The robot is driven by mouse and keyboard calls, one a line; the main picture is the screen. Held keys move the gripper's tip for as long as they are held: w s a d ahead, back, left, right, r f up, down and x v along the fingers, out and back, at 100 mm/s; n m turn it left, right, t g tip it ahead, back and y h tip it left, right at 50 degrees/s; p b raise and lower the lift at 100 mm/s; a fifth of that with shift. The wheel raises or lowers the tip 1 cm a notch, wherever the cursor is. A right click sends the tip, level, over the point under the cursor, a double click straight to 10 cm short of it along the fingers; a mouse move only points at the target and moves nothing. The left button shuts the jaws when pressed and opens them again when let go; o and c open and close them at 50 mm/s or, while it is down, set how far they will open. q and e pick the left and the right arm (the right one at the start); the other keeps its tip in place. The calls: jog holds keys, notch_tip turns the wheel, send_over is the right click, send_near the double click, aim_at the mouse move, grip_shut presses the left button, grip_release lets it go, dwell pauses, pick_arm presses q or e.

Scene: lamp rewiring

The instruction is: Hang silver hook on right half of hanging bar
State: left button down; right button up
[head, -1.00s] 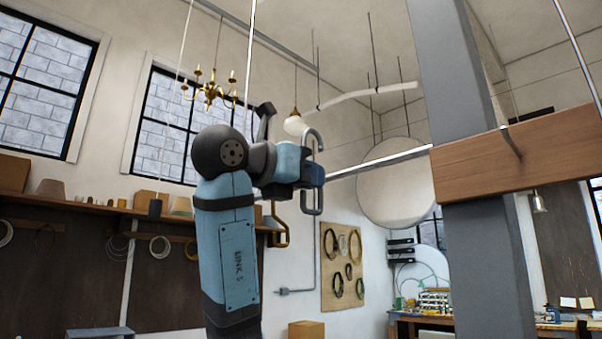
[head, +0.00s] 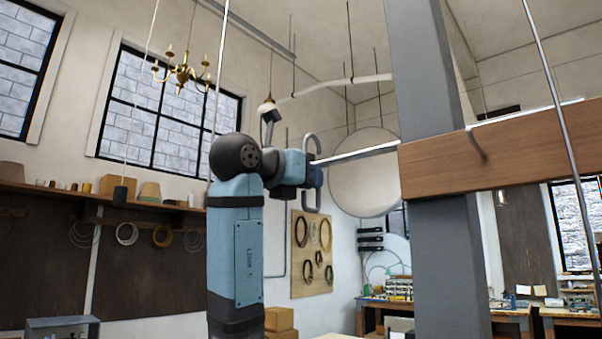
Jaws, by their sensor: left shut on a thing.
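My left gripper (head: 314,177) is shut on the grey, S-shaped silver hook (head: 311,208). The hook is held upright at its middle, with one curved end above the gripper and one below. The hanging bar (head: 365,152) is a thin, bright rod rising to the right from behind my gripper. The bar passes behind a wooden beam. The picture does not show whether the hook's upper curve touches the bar. My arm hides the bar's left part. My right gripper is not in view.
The wooden beam (head: 530,158) and a grey column (head: 440,250) block the right side. Thin upright rods stand at left (head: 219,85) and right (head: 562,130). A pale round disc (head: 365,185) and a brass chandelier (head: 184,72) are behind.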

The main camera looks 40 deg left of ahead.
aim_at(317, 197)
pick_arm(q)
jog(key=shift+w+d+p, duration=0.15)
jog(key=shift+w+p, duration=0.15)
jog(key=shift+w, duration=1.1)
jog(key=shift+s+f+b, duration=0.1)
jog(key=shift+f+b, duration=1.05)
jog(key=shift+f, duration=0.45)
jog(key=c, duration=1.1)
grip_release()
jog(key=shift+s, duration=0.1)
